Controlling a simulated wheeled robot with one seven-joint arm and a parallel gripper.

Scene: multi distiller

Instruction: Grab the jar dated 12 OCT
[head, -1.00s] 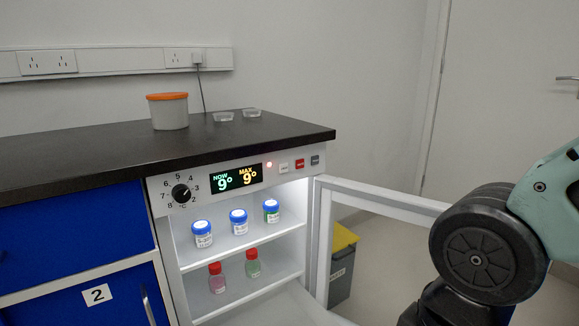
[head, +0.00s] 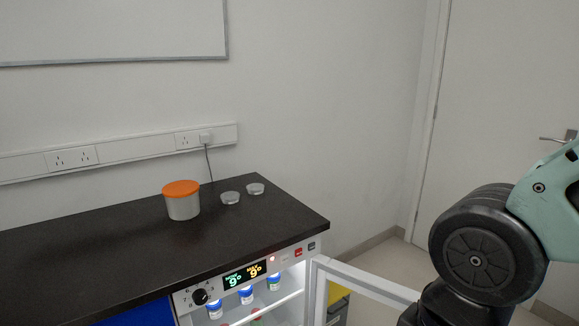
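Three small jars stand in a row on the upper shelf of the open, lit fridge in the head view. The left jar (head: 214,309) and middle jar (head: 246,296) have blue lids and white labels. The right jar (head: 273,282) has a blue lid and a greenish body. Their label text is too small to read, so I cannot tell which is dated 12 OCT. My arm shows at the right edge, but my gripper is out of view.
An orange-lidded tub (head: 182,201) and two clear dishes (head: 231,197) (head: 256,188) stand on the black worktop (head: 110,235). Lower-shelf bottles are mostly cut off.

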